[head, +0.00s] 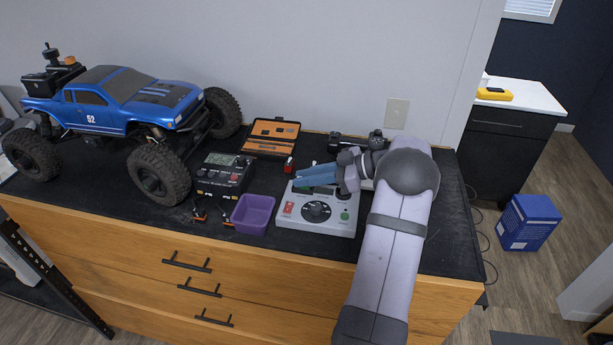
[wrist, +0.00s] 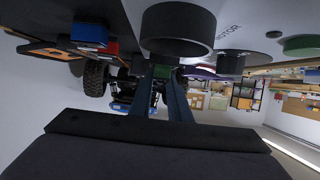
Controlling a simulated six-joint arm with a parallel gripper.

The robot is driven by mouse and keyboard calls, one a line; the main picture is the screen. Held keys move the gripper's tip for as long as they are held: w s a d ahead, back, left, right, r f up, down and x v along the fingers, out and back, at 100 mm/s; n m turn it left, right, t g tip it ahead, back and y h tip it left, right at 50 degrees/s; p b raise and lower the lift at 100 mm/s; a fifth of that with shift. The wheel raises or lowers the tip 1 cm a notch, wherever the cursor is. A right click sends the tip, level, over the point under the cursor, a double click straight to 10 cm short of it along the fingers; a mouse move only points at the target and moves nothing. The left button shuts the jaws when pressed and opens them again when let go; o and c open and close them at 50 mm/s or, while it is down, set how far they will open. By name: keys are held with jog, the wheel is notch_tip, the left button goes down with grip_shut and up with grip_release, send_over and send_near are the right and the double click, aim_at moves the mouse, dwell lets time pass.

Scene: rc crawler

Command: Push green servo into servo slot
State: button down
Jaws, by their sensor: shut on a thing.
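My gripper (head: 300,179) reaches in from the right, its blue fingers just above the back left of the grey control box (head: 287,219). In the head view the servo is mostly hidden by the fingers. The large black dial (wrist: 178,27) stands close to the fingers in the wrist view; it also shows in the head view (head: 316,211). I cannot make out the servo slot, nor whether the servo touches it.
A red block (head: 289,165) stands just behind the control box, near an open black and orange case (head: 270,137). A black meter (head: 222,174) and a purple bin (head: 253,214) are to the left. The blue crawler (head: 120,105) fills the left of the dresser top.

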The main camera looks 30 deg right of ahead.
jog(key=c, duration=1.7)
grip_release()
jog(key=shift+o, duration=0.2)
jog(key=shift+r, duration=0.15)
jog(key=shift+s+d, duration=0.15)
jog(key=shift+d, duration=0.05)
jog(key=b+v, duration=0.4)
jog(key=v, duration=0.7)
jog(key=shift+s+d+r+b, duration=0.1)
jog(key=shift+s+d+b, duration=0.1)
jog(key=shift+s+b, duration=0.1)
jog(key=shift+w, duration=0.1)
